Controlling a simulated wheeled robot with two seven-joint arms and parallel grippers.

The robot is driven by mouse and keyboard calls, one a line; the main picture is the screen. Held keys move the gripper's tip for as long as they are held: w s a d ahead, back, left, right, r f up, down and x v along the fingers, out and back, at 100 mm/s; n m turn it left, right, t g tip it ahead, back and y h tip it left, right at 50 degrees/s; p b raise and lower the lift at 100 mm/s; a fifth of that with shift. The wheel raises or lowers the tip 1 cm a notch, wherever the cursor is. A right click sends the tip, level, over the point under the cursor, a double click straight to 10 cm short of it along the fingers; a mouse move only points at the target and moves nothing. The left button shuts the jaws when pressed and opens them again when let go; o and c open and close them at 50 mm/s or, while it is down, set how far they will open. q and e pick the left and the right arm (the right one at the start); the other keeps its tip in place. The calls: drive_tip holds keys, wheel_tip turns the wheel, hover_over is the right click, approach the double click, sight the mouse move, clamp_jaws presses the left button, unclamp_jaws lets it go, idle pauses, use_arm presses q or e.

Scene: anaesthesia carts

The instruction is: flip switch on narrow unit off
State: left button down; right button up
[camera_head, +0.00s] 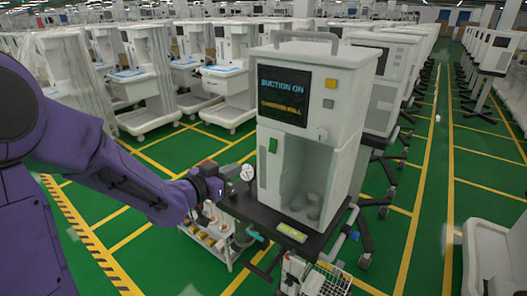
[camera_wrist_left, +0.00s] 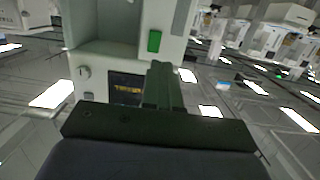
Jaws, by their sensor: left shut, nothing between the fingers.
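The narrow unit (camera_head: 305,120) is a tall white cabinet on a black-topped cart. Its dark screen (camera_head: 284,95) reads "SUCTION ON" with a yellow line below. A green switch (camera_head: 273,145) sits on its front, left of centre, under the screen. My left gripper (camera_head: 246,172) is shut and empty, left of the unit's front and a little lower than the switch. In the left wrist view the unit is upside down; the green switch (camera_wrist_left: 154,41) shows just beyond the shut fingertips (camera_wrist_left: 160,66), with a visible gap in the picture. Contact cannot be confirmed. My right gripper is not in view.
A yellow button (camera_head: 331,84), a grey button and a small knob (camera_head: 322,134) are also on the front. An open bay with canisters is below. The black shelf (camera_head: 270,222) runs under my left gripper.

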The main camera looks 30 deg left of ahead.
use_arm(q)
drive_tip(key=shift+w, duration=0.1)
drive_tip(key=b, duration=0.4)
approach(270, 152)
drive_tip(key=p+x, duration=0.3)
drive_tip(key=x, duration=0.2)
drive_tip(key=shift+w, duration=0.35)
drive_tip(key=shift+w+f+p, duration=0.2)
drive_tip(key=shift+w+p, duration=0.2)
drive_tip(key=shift+w, duration=0.15)
